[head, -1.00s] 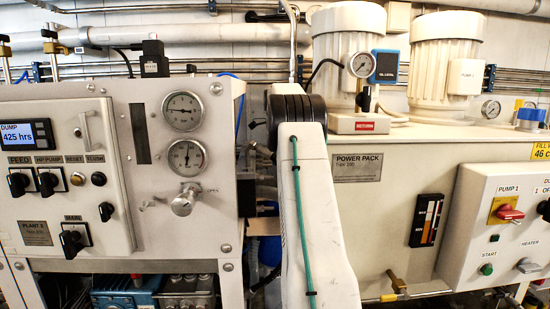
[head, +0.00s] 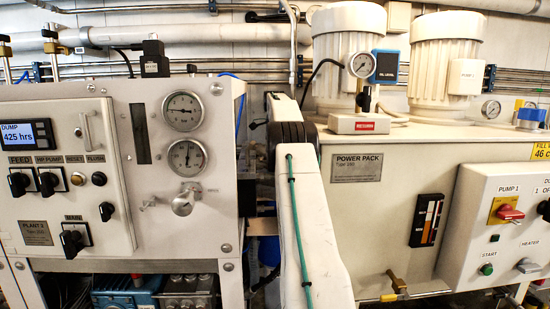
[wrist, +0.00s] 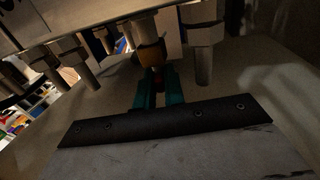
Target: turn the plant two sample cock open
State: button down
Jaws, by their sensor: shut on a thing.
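In the wrist view my gripper (wrist: 157,78) has its two teal fingers close together, shut on a small dark, reddish piece. This piece sits right by a brass-coloured fitting (wrist: 150,53) under a grey body. I take it for the sample cock; its handle is mostly hidden between the fingers, so its angle cannot be told. In the head view the plant two panel (head: 60,262) is at the left, with a plate (head: 38,232) naming it. My gripper and the cock do not show there; my white arm reaches down past the panel's right side.
Several metal pipe stubs hang close around the fingers, one at the right (wrist: 204,60) and one at the left (wrist: 80,73). In the head view the power pack (head: 365,215) stands close to the right of my arm, leaving a narrow gap.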

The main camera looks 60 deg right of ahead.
dwell(0.3)
jog(key=c, duration=1.5)
grip_release()
